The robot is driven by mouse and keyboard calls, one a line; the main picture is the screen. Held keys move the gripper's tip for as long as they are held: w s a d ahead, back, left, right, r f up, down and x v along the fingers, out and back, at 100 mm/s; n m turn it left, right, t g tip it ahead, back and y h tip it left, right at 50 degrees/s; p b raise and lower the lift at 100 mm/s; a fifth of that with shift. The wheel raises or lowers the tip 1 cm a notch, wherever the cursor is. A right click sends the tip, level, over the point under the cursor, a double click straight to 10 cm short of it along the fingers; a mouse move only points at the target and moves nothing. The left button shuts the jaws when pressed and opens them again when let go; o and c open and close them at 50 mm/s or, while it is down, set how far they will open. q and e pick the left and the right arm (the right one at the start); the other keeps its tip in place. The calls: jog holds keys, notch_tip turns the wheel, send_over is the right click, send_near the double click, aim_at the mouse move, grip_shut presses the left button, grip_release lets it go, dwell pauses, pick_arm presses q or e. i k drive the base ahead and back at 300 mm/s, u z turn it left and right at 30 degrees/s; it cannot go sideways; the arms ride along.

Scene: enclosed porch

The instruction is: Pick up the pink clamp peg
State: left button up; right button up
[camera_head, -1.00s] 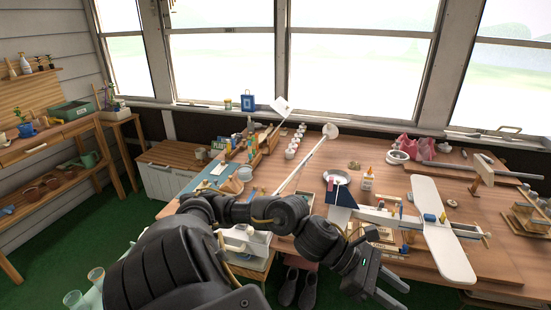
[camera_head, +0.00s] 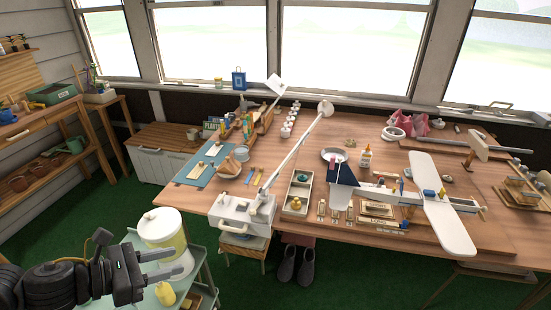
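A small pink piece (camera_head: 337,158), perhaps the pink clamp peg, shows by the round metal dish (camera_head: 331,153) and the dark blue tail of the model plane (camera_head: 343,185) on the workbench. It is too small to make out its shape. My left gripper (camera_head: 172,263) is at the lower left, beside a white and yellow-green lidded container on a cart. Its two fingers point right, spread apart with nothing visible between them. It is well away from the pink piece, to its left and nearer to me. My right gripper is not in view.
The wooden workbench (camera_head: 300,235) holds a white box with a long lamp arm (camera_head: 242,212), a small parts tray (camera_head: 298,192) and a glue bottle (camera_head: 366,157). The lidded container (camera_head: 162,228) and a yellow object (camera_head: 165,294) stand on the cart (camera_head: 206,270). Shoes lie under the bench.

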aim_at(333, 157)
jog(key=u, duration=0.05)
jog(key=i, duration=1.45)
jog(key=z, duration=1.75)
